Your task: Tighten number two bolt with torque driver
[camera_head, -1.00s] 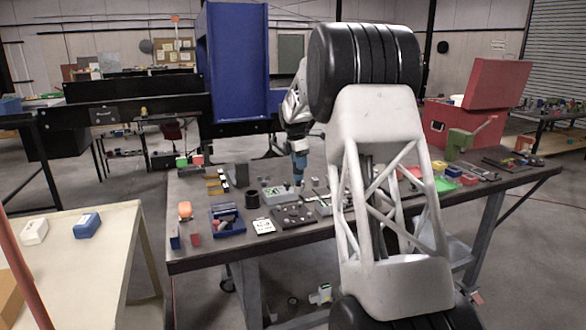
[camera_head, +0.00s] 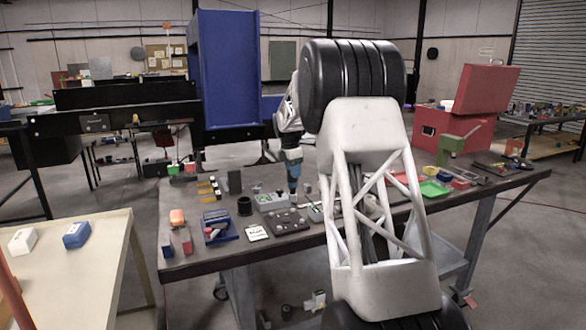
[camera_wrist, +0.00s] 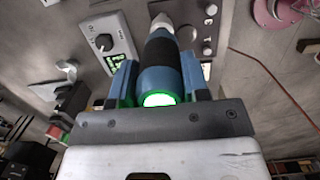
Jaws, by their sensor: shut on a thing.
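My gripper (camera_wrist: 160,92) is shut on the torque driver (camera_wrist: 160,60), a blue tool with a black band, a pale tip and a green lit ring at its near end. In the head view the driver (camera_head: 292,172) hangs tip down over the workbench, by the grey box and the dark bolt plate. The dark plate (camera_head: 287,222) lies on the bench with several small round bolt heads. In the wrist view the plate (camera_wrist: 205,30) is beside and partly behind the driver. The tip's contact with any bolt cannot be made out, and bolt numbers are not readable.
A grey box with a dial and green display (camera_wrist: 105,45) sits left of the driver. A blue bin (camera_head: 220,232), a black cup (camera_head: 245,206) and a white card (camera_head: 257,233) stand nearby on the bench. A red toolbox (camera_head: 450,130) is at the right.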

